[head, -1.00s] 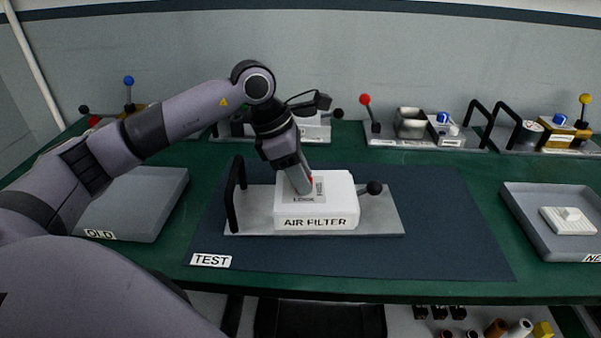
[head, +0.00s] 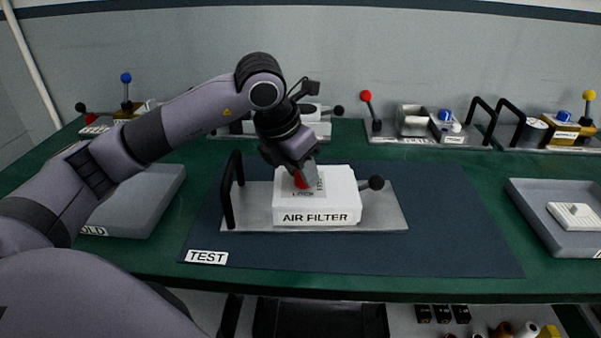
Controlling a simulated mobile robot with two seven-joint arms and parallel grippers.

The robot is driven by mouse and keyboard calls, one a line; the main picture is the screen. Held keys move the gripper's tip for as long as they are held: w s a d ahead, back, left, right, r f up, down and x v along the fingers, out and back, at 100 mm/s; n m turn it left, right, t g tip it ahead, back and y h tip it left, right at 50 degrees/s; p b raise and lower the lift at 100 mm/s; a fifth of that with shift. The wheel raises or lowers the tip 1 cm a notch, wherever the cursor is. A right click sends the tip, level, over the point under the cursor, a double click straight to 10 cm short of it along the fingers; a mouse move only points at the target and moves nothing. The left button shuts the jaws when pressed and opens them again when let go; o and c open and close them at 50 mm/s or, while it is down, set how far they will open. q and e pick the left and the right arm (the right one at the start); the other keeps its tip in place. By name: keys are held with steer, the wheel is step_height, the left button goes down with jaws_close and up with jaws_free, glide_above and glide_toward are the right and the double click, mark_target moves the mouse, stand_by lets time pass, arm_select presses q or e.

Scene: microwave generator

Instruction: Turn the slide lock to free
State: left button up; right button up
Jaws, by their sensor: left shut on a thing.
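The white AIR FILTER box (head: 318,217) sits on a grey metal plate (head: 385,212) on the dark TEST mat. On top of the box is a small grey lock panel (head: 300,205) with dark lettering, partly covered by my gripper. A red knob (head: 301,181) shows on this panel. My left gripper (head: 301,176) points down from above and is shut on the red knob; its fingertips are partly hidden. My right gripper is not in view.
A black handle (head: 229,190) stands at the plate's left end and a black ball lever (head: 376,183) at the box's right. Grey trays flank the mat: the OLD tray (head: 140,205) left, another (head: 530,215) right. Fixtures with levers line the back.

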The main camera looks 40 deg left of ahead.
arm_select(q)
steer(key=n, duration=0.2)
steer(key=n+y+b, duration=0.1)
steer(key=n+y, duration=0.1)
steer(key=n, duration=0.1)
steer(key=shift+d+n, duration=0.25)
steer(key=shift+n, duration=0.05)
steer(key=n, duration=0.1)
steer(key=n+y, duration=0.1)
steer(key=n, duration=0.1)
steer(key=shift+w+n+g+y+b, duration=0.1)
steer(key=shift+n+g+y+b, duration=0.2)
steer(key=shift+b, duration=0.1)
steer(key=shift+n, duration=0.3)
steer(key=o, duration=1)
steer(key=shift+o, duration=0.2)
steer(key=shift+r, duration=0.1)
